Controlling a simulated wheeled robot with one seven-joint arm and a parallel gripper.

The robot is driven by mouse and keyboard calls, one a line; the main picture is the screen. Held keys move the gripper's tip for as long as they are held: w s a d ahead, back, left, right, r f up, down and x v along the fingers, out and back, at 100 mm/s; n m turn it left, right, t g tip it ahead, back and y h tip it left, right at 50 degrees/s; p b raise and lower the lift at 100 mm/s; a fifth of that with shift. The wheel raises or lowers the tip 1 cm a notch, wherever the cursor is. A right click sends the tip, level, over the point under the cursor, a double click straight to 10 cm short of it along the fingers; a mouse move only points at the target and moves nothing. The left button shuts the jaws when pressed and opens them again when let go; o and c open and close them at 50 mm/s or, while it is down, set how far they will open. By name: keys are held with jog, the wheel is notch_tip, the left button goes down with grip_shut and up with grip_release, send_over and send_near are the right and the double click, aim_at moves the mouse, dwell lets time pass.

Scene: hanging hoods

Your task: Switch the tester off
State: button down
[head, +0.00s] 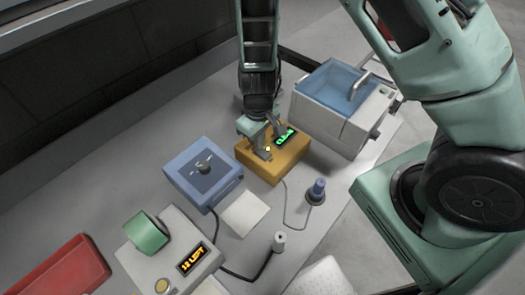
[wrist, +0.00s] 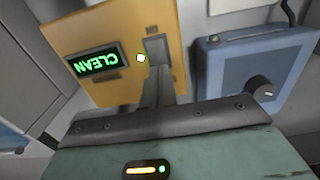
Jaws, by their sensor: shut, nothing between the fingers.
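The tester appears to be the orange box (head: 284,168) in the middle of the bench, also large in the wrist view (wrist: 95,22). Its display (wrist: 95,63) is lit green and reads CLEAN. A small light (wrist: 141,58) glows on its top, beside a grey switch-like part (wrist: 157,46). My gripper (head: 264,154) is shut and empty, pointing down over the tester's top. In the wrist view its closed fingers (wrist: 158,75) reach to the edge of the grey part. I cannot tell whether they touch it, and they hide some of the surface there.
A blue box (head: 205,171) with a dark knob stands left of the tester. A water bath (head: 345,108) with a blue lid stands close on the right. A corded blue-topped probe (head: 317,191), a grey counter box (head: 150,258) and a red tray (head: 68,272) are nearer the front.

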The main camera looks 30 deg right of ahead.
aim_at(258, 151)
jog(key=shift+f+b, duration=0.75)
jog(key=shift+f, duration=0.15)
dwell(0.3)
jog(key=shift+r, duration=0.1)
notch_tip(258, 151, up, 7)
jog(key=p, duration=0.6)
dwell(0.6)
jog(key=s+a+r+n+y+b, duration=0.2)
jog(key=s+a+r+b, duration=0.5)
jog(key=s+a+r, duration=0.15)
jog(key=s+d+r+b, duration=0.1)
jog(key=s+b, duration=0.1)
jog(key=s, duration=0.3)
jog(key=s+d+r+n+h+b, duration=0.1)
jog(key=s+b, duration=0.1)
jog(key=s, duration=0.3)
jog(key=shift+s+r, duration=0.3)
jog(key=shift+r, duration=0.05)
